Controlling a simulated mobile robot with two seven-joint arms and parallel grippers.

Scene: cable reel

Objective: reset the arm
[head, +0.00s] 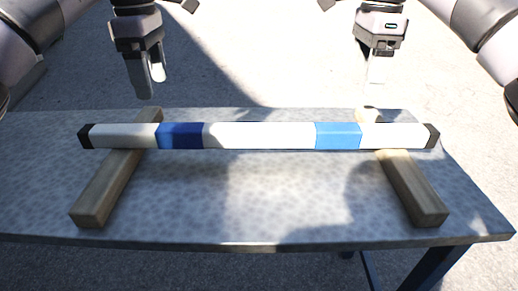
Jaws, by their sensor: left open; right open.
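My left gripper (151,77) hangs fingers down above and behind the left part of a long white bar (258,136). It is open and empty. My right gripper (376,72) hangs fingers down above and behind the bar's right part, also open and empty. Neither gripper touches the bar. The bar has black end caps, a dark blue band (181,135) at left and a light blue band (338,136) at right. It lies level across two wooden beams.
The left wooden beam (104,195) and right wooden beam (414,190) lie on a grey speckled table (260,205). The tabletop between the beams is clear in front of the bar. Pale, partly shaded ground (270,60) lies behind the table.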

